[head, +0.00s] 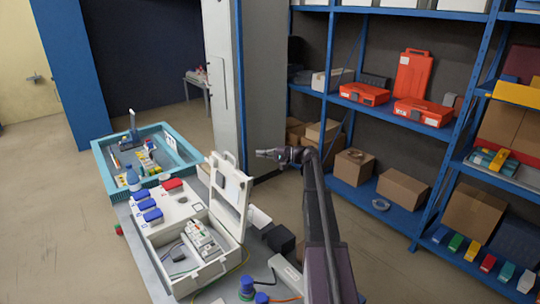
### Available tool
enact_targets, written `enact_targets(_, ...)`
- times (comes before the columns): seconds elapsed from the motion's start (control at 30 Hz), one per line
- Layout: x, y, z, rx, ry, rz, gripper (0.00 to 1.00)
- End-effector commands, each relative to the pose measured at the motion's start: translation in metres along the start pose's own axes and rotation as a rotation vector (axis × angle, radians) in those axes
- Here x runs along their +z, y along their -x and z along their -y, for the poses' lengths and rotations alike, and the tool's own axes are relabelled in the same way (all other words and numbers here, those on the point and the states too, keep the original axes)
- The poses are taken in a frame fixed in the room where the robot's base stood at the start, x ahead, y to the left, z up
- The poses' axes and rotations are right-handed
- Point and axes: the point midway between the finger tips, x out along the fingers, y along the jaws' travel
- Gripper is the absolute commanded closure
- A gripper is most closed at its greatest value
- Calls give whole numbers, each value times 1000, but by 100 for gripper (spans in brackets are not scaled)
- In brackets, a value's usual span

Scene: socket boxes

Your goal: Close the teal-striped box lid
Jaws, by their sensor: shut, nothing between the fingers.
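A pale grey box (180,284) stands open on the bench, with switch modules and wires inside. Its lid (232,192) stands raised along the right side. I cannot make out a teal stripe on this box from here. My gripper (259,153) is up beyond and to the right of the lid's top, pointing left. It is shut and empty, and appears apart from the lid. A teal open tray (104,172) with small coloured parts sits behind, at the far left.
Blue and red socket blocks (150,215) sit on a white surface beside the box. Black and white blocks (279,239) and cables lie right of the lid. Blue shelves (345,190) with cartons and orange cases fill the right.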

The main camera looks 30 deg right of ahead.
Motion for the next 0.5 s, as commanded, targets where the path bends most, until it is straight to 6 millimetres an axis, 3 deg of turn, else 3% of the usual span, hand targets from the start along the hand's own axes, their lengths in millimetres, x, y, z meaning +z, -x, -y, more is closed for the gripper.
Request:
enact_targets(0.23, 0, -40, 0, 0, 0, 2, 100)
enact_targets(0.5, 23, -61, 0, 0, 0, 0, 100)
